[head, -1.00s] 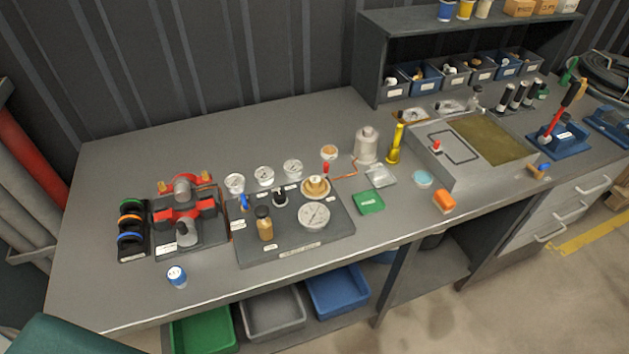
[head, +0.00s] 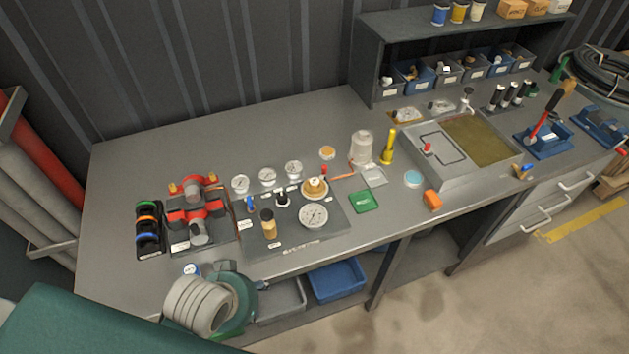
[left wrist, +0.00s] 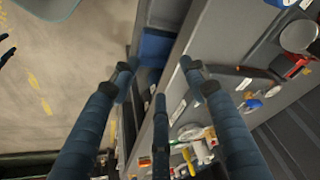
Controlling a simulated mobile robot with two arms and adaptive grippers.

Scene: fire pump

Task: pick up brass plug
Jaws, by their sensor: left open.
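Two brass-coloured pieces are on the dark labelled board on the bench in the head view. One is a short upright cylinder with a dark cap (head: 269,228); the other is a stubby round piece on a pale disc (head: 314,187). I cannot tell for sure which is the brass plug. My left gripper (head: 252,285) is at the bench's front edge, left of and nearer than both pieces, its fingers mostly hidden by my wrist. In the left wrist view its dark blue fingers (left wrist: 158,75) are spread and empty, with the bench edge beyond.
Gauges (head: 313,215) stand around the pieces. A red fitting (head: 186,213) is to the left and a blue-topped can (head: 191,269) is close by my left wrist. The bench's back left is clear.

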